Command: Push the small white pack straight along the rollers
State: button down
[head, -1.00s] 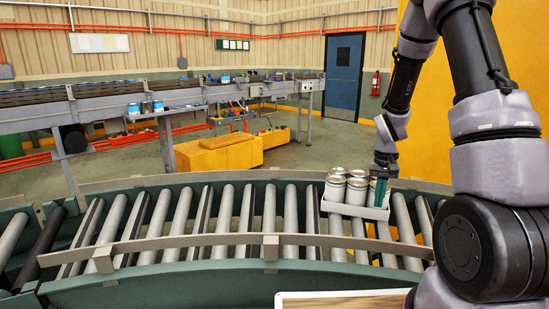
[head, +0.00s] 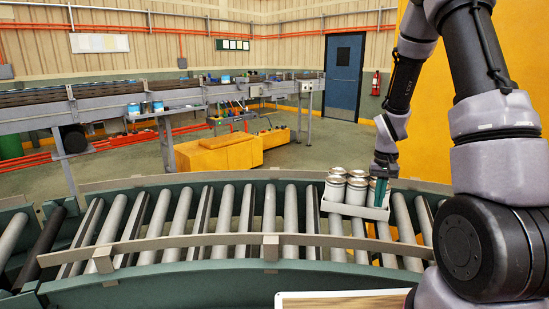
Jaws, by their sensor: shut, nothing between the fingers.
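The small white pack (head: 355,211) is a low white tray holding several silver-and-white cans. It sits upright on the rollers (head: 246,219), right of the middle of the head view. My gripper (head: 380,190) points down at the pack's right end. Its green fingers are shut with nothing between them. They are right beside the cans, at or just inside the tray's right edge; whether they touch is hard to tell. The rollers to the left of the pack are bare.
A beige rail (head: 200,243) runs along the near side of the curved conveyor, and another rail (head: 150,181) along the far side. A wooden-topped surface (head: 345,302) lies at the bottom edge. A second conveyor (head: 100,112) and a yellow box (head: 215,153) stand behind.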

jog(key=shift+w, duration=0.15)
jog(key=shift+w+d, duration=0.25)
jog(key=shift+w, duration=0.6)
jog(key=shift+w+d, duration=0.3)
jog(key=shift+w, duration=0.6)
jog(key=shift+w+d, duration=0.25)
jog(key=shift+w, duration=0.6)
notch_tip(320, 180, up, 10)
jog(key=s+a, duration=0.1)
jog(key=s, duration=0.2)
jog(key=s+a+r+t+y, duration=0.1)
jog(key=s+a+r+t, duration=0.1)
jog(key=s+r, duration=0.35)
jog(key=s+a+r+t, duration=0.1)
jog(key=s+a+r, duration=0.15)
jog(key=r, duration=0.65)
jog(key=s+a+r+t, duration=0.2)
jog(key=s+r, duration=0.2)
jog(key=s, duration=0.3)
jog(key=s+a+r+m+t+y, duration=0.1)
jog(key=s+a+r+t, duration=0.1)
jog(key=s+r, duration=0.2)
jog(key=s, duration=0.3)
jog(key=shift+s, duration=0.15)
